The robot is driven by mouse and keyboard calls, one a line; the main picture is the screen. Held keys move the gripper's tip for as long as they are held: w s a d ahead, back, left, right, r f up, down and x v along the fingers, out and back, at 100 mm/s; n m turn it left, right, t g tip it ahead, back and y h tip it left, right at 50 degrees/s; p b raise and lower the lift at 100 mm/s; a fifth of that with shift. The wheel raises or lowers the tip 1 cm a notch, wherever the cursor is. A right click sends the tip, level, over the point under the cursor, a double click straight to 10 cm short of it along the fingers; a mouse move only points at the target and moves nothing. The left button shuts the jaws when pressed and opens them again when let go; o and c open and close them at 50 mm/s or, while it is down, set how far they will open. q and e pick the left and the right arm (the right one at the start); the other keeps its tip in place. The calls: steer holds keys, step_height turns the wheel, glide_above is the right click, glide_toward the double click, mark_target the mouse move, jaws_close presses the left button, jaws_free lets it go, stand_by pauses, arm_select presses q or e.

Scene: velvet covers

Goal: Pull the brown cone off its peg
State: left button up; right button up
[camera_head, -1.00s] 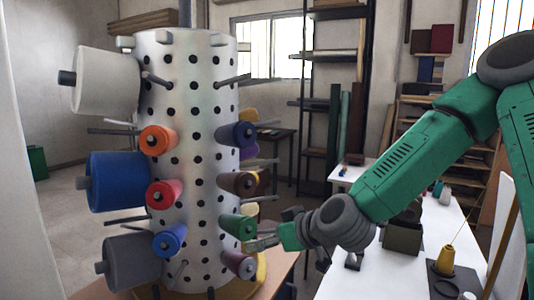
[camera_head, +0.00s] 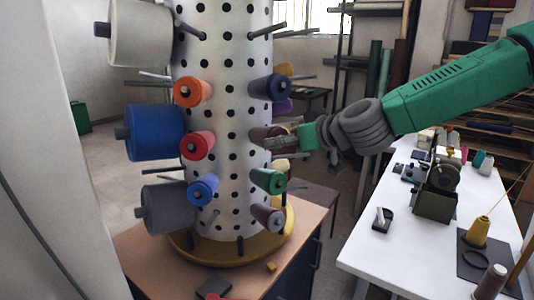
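The brown cone (camera_head: 261,134) sits on its peg on the right side of the white perforated column (camera_head: 228,110), between the navy cone above and the green cone below. My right gripper (camera_head: 283,141) reaches in from the right, its fingers level with the brown cone and overlapping its outer end. The fingers are small and partly merged with the cone, so I cannot tell whether they touch or grip it. My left gripper is not in view.
The navy cone (camera_head: 271,87) is just above and the green cone (camera_head: 268,181) just below. A mauve cone (camera_head: 267,216) is lower. Bare pegs stick out nearby. A white table (camera_head: 372,258) at right holds a small machine (camera_head: 437,192) and a yellow cone (camera_head: 479,232).

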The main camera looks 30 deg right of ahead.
steer(key=w, duration=0.1)
steer(key=w+d+f, duration=0.2)
steer(key=w, duration=0.1)
steer(key=shift+f, duration=0.1)
steer(key=w+a, duration=0.3)
steer(key=shift+a+f, duration=0.15)
steer(key=shift+f, duration=0.05)
steer(key=shift+a, duration=0.1)
steer(key=shift+s+r, duration=0.1)
steer(key=shift+d, duration=0.35)
steer(key=shift+d+f, duration=0.3)
steer(key=shift+d, duration=0.05)
steer(key=shift+c, duration=0.8)
steer(key=shift+w+d, duration=0.25)
steer(key=shift+d, duration=0.05)
steer(key=c, duration=1.1)
steer(key=shift+s+a+r, duration=0.2)
steer(key=shift+a, duration=0.3)
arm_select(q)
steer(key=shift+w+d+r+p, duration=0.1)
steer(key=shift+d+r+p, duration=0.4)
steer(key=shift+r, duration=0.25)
arm_select(e)
steer(key=shift+s+d, duration=0.3)
steer(key=shift+d, duration=0.05)
